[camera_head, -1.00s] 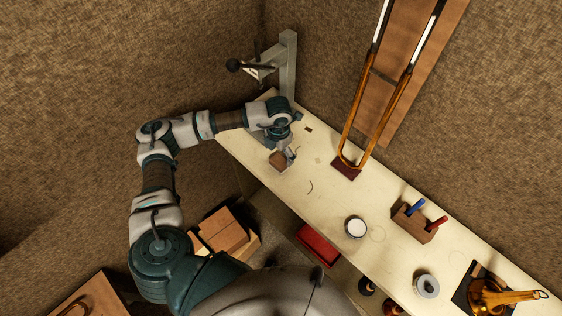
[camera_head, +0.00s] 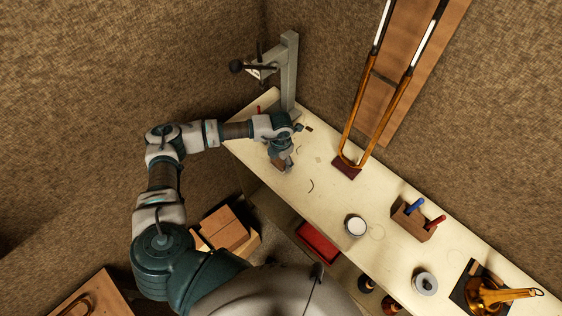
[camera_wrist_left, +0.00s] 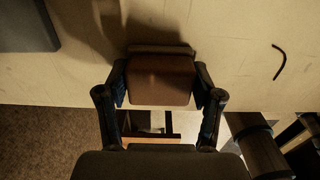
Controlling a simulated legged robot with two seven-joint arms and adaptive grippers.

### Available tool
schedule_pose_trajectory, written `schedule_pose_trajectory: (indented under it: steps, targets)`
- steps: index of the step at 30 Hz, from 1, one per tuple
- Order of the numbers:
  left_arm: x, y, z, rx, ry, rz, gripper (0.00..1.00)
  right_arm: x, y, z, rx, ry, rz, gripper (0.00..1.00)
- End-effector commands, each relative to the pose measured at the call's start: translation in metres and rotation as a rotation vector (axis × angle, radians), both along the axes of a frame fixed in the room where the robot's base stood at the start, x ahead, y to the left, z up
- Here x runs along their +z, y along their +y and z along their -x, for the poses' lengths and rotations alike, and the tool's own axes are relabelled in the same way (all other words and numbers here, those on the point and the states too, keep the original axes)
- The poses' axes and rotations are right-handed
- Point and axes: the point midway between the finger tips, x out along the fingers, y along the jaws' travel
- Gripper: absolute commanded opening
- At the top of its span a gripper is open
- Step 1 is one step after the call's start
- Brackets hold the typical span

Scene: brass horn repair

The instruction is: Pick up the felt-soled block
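The felt-soled block (camera_wrist_left: 160,80) is brown, with a pale strip along its far edge in the left wrist view. It sits between the two fingers of my left gripper (camera_wrist_left: 161,82), one on each side. I see no clear gap, but cannot tell whether the fingers press on it. In the head view the block (camera_head: 279,164) is at the near edge of the bench, partly hidden by my left gripper (camera_head: 287,161). I cannot tell whether it rests on the bench. My right gripper is not in view.
The pale bench (camera_head: 325,206) has free room right of the block. A grey post (camera_head: 289,75) stands behind. A brass slide (camera_head: 373,95), a white jar (camera_head: 356,226) and a wooden holder with blue and red handles (camera_head: 413,222) are farther right. A red tray (camera_head: 318,243) is below.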

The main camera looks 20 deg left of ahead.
Motion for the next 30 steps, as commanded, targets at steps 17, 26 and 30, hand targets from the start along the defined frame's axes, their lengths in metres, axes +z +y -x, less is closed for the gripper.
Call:
schedule_pose_trajectory:
  steps: [17, 26, 30]
  targets:
    - [0.014, 0.000, -0.001, -0.001, -0.002, -0.002, 0.31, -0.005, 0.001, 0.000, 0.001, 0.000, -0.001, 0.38]
    - [0.036, -0.014, 0.025, -0.007, 0.000, 0.001, 0.31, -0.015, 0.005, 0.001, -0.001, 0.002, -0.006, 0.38]
    - [0.039, -0.033, 0.058, -0.009, 0.000, 0.001, 0.31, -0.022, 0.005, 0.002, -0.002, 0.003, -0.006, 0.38]
